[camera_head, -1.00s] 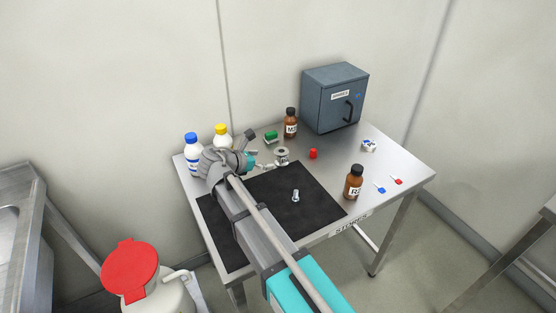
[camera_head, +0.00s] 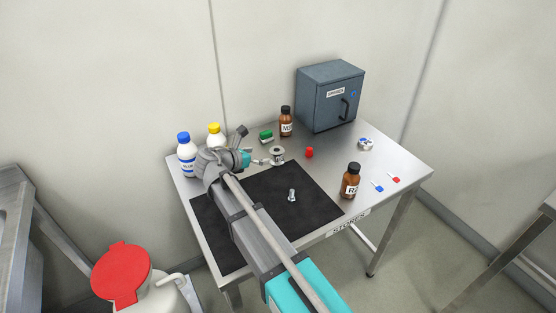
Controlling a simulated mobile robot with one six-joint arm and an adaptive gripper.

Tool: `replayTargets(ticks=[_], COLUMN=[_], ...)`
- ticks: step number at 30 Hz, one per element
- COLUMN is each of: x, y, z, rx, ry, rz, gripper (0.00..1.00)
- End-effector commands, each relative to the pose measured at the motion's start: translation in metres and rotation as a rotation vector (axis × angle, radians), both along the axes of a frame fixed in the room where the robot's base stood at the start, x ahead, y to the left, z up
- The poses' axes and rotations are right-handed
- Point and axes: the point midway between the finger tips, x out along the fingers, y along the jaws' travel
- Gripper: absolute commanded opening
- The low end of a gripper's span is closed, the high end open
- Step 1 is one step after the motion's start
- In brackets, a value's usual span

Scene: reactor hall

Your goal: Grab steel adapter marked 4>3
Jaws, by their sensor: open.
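A round flanged steel piece (camera_head: 278,157) stands on the steel table behind the black mat. A smaller silver fitting (camera_head: 292,195) stands on the mat. No 4>3 marking can be read on either, so I cannot tell which is the adapter. My gripper (camera_head: 264,162) is open just left of the flanged piece, with its fingers pointing towards it. I cannot tell whether they touch it. My arm covers part of the mat.
The table (camera_head: 398,172) also holds white bottles with blue (camera_head: 187,160) and yellow (camera_head: 214,133) caps, brown bottles (camera_head: 286,122) (camera_head: 350,182), a green item (camera_head: 266,136), a red cap (camera_head: 309,152) and a grey cabinet (camera_head: 330,98). A red-lidded bin (camera_head: 122,275) stands at lower left.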

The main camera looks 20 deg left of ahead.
Motion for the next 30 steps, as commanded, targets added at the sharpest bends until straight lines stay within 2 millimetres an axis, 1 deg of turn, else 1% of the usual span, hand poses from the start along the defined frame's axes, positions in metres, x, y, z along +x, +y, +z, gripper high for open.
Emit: replayTargets(ticks=[1,6,10,14,25,30], x=[0.008,0.028,0.037,0.041,0.042,0.051], y=[-0.004,-0.014,-0.018,-0.02,-0.021,-0.025], z=[-0.006,-0.015,-0.019,-0.019,-0.02,-0.025], rx=[0.0,0.0,0.0,0.0,0.0,0.0], ry=[0.0,0.0,0.0,0.0,0.0,0.0], rz=[-0.003,-0.002,0.0,0.001,0.001,0.0], gripper=[1.0,1.0,1.0,1.0,1.0,1.0])
